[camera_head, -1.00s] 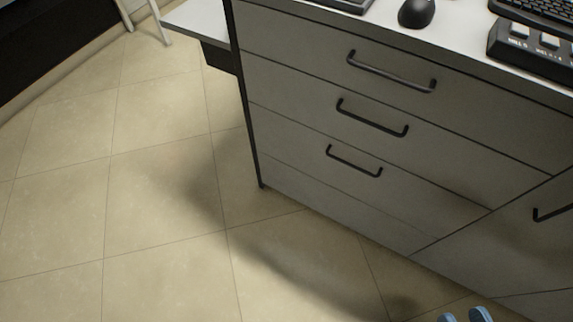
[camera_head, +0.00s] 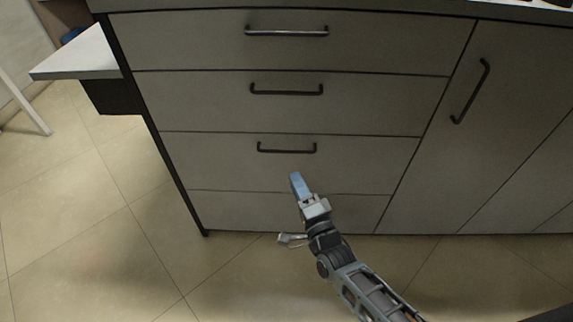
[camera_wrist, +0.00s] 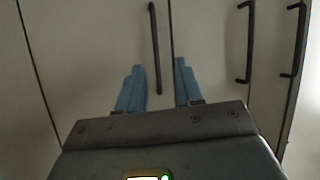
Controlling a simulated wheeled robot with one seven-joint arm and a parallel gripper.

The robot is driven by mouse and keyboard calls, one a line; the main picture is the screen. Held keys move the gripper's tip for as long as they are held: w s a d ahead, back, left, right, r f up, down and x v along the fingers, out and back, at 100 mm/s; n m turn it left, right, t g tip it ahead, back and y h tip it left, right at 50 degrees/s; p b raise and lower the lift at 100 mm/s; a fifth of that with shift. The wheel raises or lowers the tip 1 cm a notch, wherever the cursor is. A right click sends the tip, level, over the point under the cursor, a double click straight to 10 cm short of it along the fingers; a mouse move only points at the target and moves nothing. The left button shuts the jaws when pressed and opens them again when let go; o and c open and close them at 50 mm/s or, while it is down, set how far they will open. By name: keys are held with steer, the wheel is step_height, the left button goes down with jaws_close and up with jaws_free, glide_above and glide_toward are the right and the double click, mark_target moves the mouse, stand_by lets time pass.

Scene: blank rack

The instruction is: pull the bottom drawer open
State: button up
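The bottom drawer (camera_head: 220,165) is a closed grey front, third down in the cabinet, with a dark bar handle (camera_head: 286,151). In the head view my gripper (camera_head: 296,178) points up at this drawer, just below the handle; one finger largely hides the other. In the wrist view my gripper (camera_wrist: 158,63) shows two blue fingers spread apart with nothing clamped. The nearest dark handle (camera_wrist: 153,35) appears in the gap between them, but I cannot tell how far in depth it is from the fingertips.
Two more drawers, with a middle handle (camera_head: 286,90) and a top handle (camera_head: 286,31), are above and closed. A plain panel (camera_head: 240,210) lies below the bottom drawer. A cabinet door with a slanted-looking handle (camera_head: 470,92) is to the right. Tiled floor (camera_head: 80,220) is clear at left.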

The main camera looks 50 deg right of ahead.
mark_target(287, 156)
steer(key=shift+m+h, duration=0.3)
steer(key=shift+m, duration=0.3)
steer(key=x, duration=0.6)
steer(key=d+f+x, duration=0.1)
steer(key=x, duration=0.3)
steer(key=shift+s, duration=0.1)
steer(key=shift+c, duration=0.5)
jaws_close()
steer(key=shift+f, duration=0.1)
